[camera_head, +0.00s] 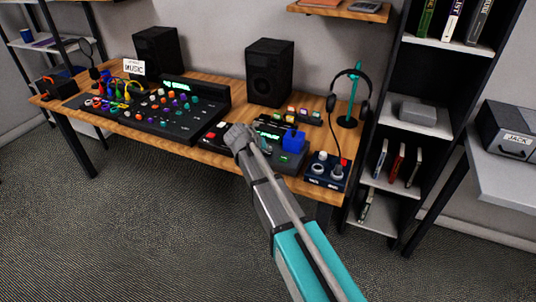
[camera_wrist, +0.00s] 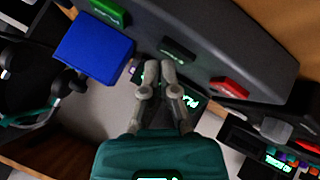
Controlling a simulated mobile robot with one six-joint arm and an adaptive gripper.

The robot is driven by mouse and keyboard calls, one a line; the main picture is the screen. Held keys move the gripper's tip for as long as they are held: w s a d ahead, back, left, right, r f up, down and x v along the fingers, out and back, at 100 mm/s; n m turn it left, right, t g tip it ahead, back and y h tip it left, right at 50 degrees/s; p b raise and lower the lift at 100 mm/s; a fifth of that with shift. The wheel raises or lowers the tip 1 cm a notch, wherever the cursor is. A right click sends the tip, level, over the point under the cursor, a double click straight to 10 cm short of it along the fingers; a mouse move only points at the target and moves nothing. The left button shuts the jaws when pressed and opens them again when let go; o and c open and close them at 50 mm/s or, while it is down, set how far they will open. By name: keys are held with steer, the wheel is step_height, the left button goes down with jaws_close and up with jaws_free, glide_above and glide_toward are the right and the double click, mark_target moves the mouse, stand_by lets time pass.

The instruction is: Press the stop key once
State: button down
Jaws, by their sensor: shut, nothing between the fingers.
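A dark grey device (camera_head: 292,168) with a lit green display sits at the front of the desk. In the wrist view the device (camera_wrist: 215,40) shows a green key (camera_wrist: 108,12), a dark key (camera_wrist: 178,49) and a red key (camera_wrist: 229,88) in a row. I cannot read a stop label on any of them. My gripper (camera_head: 238,137) is over the device, hiding part of it. In the wrist view my gripper (camera_wrist: 169,74) is shut and empty, its tips appearing near the dark key. Contact cannot be told.
A blue block (camera_head: 293,140) stands by the device's right side; it also shows in the wrist view (camera_wrist: 93,48). A dark box with knobs (camera_head: 327,170) and a headphone stand (camera_head: 351,100) are to the right. A mixer (camera_head: 180,115) and speakers (camera_head: 270,75) lie left and behind.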

mark_target(267, 154)
steer(key=shift+f+b, duration=0.4)
stand_by(0.8)
steer(key=shift+r, duration=0.25)
steer(key=shift+r+p, duration=0.6)
steer(key=shift+p, duration=0.25)
steer(key=shift+r, duration=0.1)
steer(key=shift+r+p, duration=2.4)
steer(key=shift+p, duration=0.1)
steer(key=s+d+r+g+y+p, duration=0.1)
steer(key=s+d+g+y+p, duration=0.1)
steer(key=s+d, duration=0.5)
steer(key=s+d+r+m+g+y+p, duration=0.1)
steer(key=s+d+r+g+p, duration=0.1)
steer(key=s+d+p, duration=0.3)
steer(key=s+d+r+g+y+p, duration=0.1)
steer(key=s+d+g+y+p, duration=0.1)
steer(key=s+d, duration=0.9)
steer(key=shift+s+r+g+y+p, duration=0.35)
steer(key=shift+s+g+p, duration=0.3)
steer(key=shift+s, duration=0.5)
